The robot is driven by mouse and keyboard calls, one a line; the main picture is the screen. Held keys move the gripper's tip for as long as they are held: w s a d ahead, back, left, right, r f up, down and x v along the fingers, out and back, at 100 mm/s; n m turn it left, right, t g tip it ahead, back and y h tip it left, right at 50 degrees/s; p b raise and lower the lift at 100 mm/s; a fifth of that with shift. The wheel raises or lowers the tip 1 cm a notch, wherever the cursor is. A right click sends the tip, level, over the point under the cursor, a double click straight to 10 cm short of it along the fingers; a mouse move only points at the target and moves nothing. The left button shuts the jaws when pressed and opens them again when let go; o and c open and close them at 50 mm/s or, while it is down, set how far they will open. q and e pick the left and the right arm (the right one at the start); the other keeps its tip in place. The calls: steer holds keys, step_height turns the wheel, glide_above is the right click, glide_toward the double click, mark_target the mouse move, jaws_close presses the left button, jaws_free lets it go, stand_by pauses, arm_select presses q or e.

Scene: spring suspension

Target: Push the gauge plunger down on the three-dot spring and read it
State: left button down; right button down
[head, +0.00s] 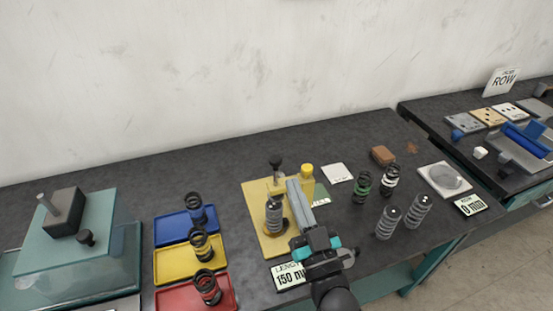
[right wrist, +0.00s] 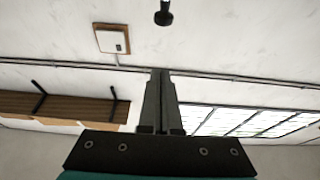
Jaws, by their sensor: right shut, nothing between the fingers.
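The gauge has a yellow base (head: 251,203) and a plunger with a black knob (head: 275,160) standing raised at its top. A grey coil spring (head: 273,216) stands upright in the gauge under the plunger; I cannot make out dots on it. The length display (head: 289,275) in front reads 150 mm. My right gripper (head: 293,184) is shut and empty, just right of the gauge spring in the picture. In the right wrist view, its shut fingers (right wrist: 160,74) point toward a black knob (right wrist: 163,14), with a gap between. My left gripper is out of view.
Blue (head: 172,229), yellow (head: 174,265) and red (head: 178,299) trays, each with a dark spring, lie to the left. Several loose springs stand to the right, by a scale (head: 446,179) whose display (head: 470,205) reads 0. Dotted tiles (head: 487,117) lie on the right table.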

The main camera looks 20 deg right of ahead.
steer(key=p+x, duration=0.2)
steer(key=x, duration=0.8)
glide_above(276, 179)
steer(key=s, duration=0.2)
steer(key=shift+f+b, duration=0.3)
steer(key=shift+f, duration=1.75)
steer(key=shift+f, duration=0.1)
